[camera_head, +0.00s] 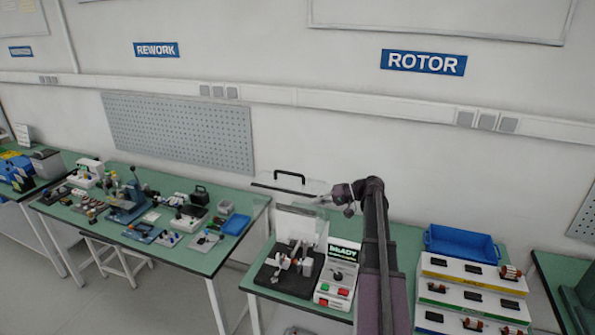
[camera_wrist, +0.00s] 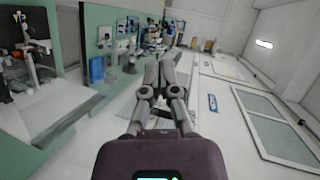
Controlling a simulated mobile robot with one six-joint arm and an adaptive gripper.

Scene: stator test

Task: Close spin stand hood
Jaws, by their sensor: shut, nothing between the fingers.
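The spin stand (camera_head: 290,268) sits on the green bench, with a black base and a small metal fixture. Its clear hood is raised; the dark front edge and black handle (camera_head: 290,175) stand high above the stand. The hood's clear walls are hard to make out against the wall. My gripper (camera_head: 334,197) is at the right end of the raised hood, level with its edge; I cannot tell whether it touches. In the wrist view my gripper (camera_wrist: 165,65) has its fingers together and holds nothing.
A control box (camera_head: 338,276) with a READY display and red and green buttons stands right of the stand. A blue bin (camera_head: 462,243) and stepped racks (camera_head: 470,290) with rotors lie further right. The rework bench (camera_head: 150,215), full of tools, is at left across a gap.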

